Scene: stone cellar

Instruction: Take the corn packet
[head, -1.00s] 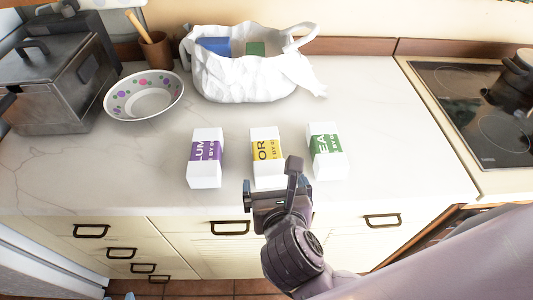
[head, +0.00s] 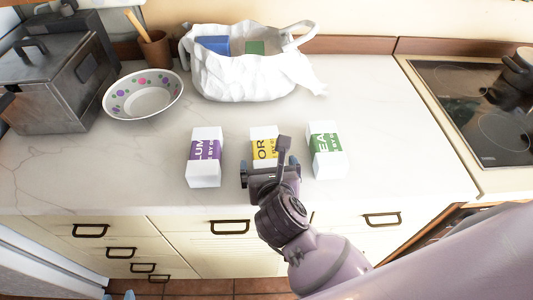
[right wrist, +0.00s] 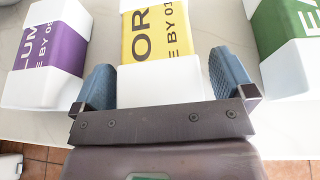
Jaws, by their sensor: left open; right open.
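The corn packet (head: 264,142) is a white box with a yellow band reading "OR", in the middle of a row of three on the counter. In the right wrist view the corn packet (right wrist: 158,35) has its near white end between the fingertips. My right gripper (head: 268,168) is open, with one finger on each side of that end; contact cannot be told. In the head view it partly hides the packet's near end. Only the blue fingertips of my left gripper (head: 118,296) show at the bottom left edge, open and away from the packets.
A purple-banded packet (head: 205,150) stands left and a green-banded packet (head: 327,143) right, with narrow gaps. Behind are a white bag (head: 240,80) and a dotted bowl (head: 143,102). A stove (head: 470,95) is right. The counter's front edge lies below my right gripper.

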